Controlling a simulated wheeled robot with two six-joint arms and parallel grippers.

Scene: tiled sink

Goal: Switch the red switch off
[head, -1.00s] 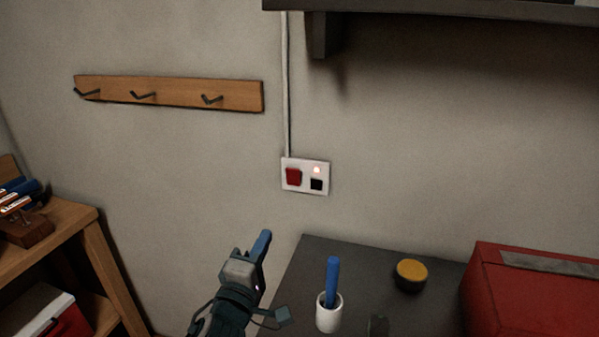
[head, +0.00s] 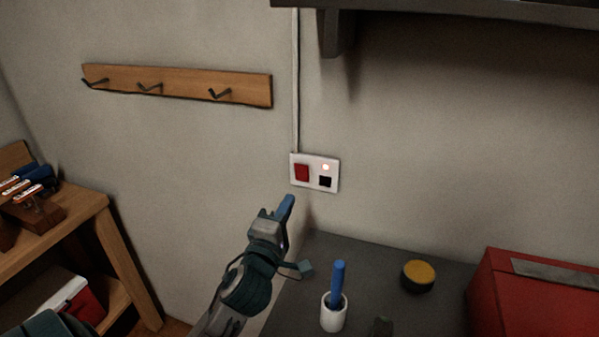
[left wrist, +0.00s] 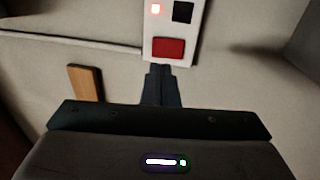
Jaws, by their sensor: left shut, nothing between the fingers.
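The red switch (head: 302,172) is on the left of a white wall plate (head: 314,186). A small lit lamp (head: 325,167) and a black square (head: 325,181) sit on the plate's right side. My left gripper (head: 288,201) is shut and empty, its blue fingertips pointing up, just below the plate in the head view. In the left wrist view the red switch (left wrist: 169,48) is straight beyond the closed fingertips (left wrist: 160,70). Whether they touch the plate I cannot tell. The lamp (left wrist: 156,9) glows there too. My right gripper is not in view.
A dark bench holds a white cup (head: 334,316) with a blue stick, a yellow-topped round tin (head: 418,276) and a red box (head: 535,295). A wooden hook rail (head: 178,86) is on the wall. A wooden shelf unit (head: 118,262) stands at left. A dark shelf (head: 450,17) overhangs above.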

